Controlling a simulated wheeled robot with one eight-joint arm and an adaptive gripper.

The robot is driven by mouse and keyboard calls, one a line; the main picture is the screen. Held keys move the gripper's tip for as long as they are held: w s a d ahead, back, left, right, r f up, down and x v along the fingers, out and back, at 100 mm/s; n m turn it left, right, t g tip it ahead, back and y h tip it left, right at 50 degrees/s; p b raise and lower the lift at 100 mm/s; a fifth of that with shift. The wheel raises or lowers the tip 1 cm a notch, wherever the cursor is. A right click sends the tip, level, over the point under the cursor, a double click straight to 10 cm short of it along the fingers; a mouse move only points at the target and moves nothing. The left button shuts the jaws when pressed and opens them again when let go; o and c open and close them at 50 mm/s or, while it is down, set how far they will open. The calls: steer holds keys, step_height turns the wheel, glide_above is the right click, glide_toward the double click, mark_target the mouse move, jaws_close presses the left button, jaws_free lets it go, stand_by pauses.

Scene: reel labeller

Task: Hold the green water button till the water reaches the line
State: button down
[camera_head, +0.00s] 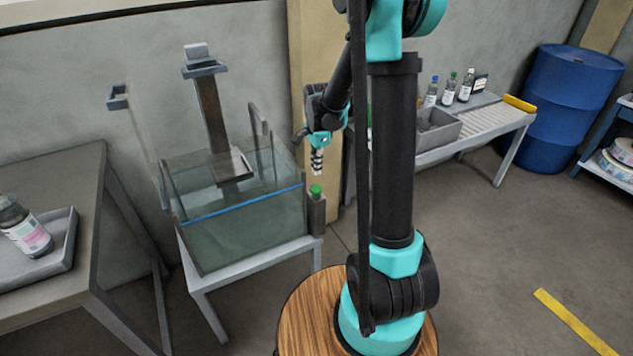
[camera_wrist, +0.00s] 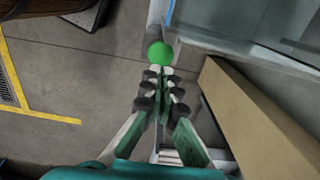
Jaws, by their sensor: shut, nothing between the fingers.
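The green water button (camera_head: 316,190) sits on a post at the right front corner of the glass tank (camera_head: 240,235). It also shows in the wrist view (camera_wrist: 160,54), just ahead of my fingertips. My gripper (camera_head: 317,170) is shut and empty, pointing down above the button, with a small gap visible in the head view. Its closed fingertips also show in the wrist view (camera_wrist: 160,72). A blue line (camera_head: 240,206) runs across the tank's front glass. Greenish water shows in the tank; its exact level against the line is hard to tell.
A grey table (camera_head: 60,190) with a tray and bottle stands left. A bench (camera_head: 465,140) with bottles and a grey bin stands behind my arm, and a blue drum (camera_head: 570,105) at the back right. A beige post (camera_head: 322,60) rises close behind my gripper.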

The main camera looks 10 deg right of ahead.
mark_target(316, 188)
steer(key=shift+f, duration=3.05)
steer(key=shift+f, duration=0.75)
steer(key=shift+s+f, duration=0.15)
steer(key=shift+f, duration=0.1)
stand_by(4.0)
